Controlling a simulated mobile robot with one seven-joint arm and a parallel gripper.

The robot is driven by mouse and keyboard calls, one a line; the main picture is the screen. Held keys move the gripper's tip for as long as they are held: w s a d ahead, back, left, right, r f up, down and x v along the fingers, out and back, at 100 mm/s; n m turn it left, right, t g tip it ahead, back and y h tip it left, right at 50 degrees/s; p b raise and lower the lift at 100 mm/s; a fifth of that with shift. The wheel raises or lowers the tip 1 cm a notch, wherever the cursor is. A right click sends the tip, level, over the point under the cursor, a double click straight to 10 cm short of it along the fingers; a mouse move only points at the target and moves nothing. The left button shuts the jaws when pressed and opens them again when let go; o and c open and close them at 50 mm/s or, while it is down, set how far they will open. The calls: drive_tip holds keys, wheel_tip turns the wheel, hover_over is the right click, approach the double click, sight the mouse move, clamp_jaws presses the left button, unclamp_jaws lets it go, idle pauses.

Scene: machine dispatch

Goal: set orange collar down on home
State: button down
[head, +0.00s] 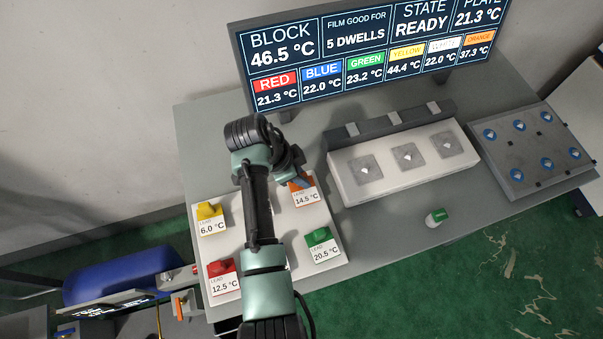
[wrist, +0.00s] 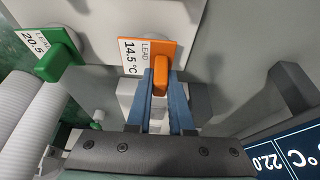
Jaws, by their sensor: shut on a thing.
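The orange collar (wrist: 160,48) has a tab between my blue fingers and a card reading LEAD 14.5 °C. In the head view the collar (head: 298,184) is at the far right corner of a white board (head: 262,219), partly hidden by my arm. My gripper (wrist: 161,82) is shut on its tab; in the head view my gripper (head: 296,180) is mostly hidden. I cannot tell whether the collar touches the board. No place marked home can be read.
Yellow (head: 208,211), red (head: 221,268) and green (head: 319,236) collars sit on the board's other corners. A white block (head: 402,166) with grey pads, a grey plate (head: 530,150) and a small green-topped piece (head: 436,217) stand to the right. A display (head: 370,50) stands behind.

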drive_tip(key=shift+f, duration=0.2)
drive_tip(key=c, duration=0.7)
unclamp_jaws()
drive_tip(key=v, duration=1.3)
drive_tip(key=shift+b, duration=0.3)
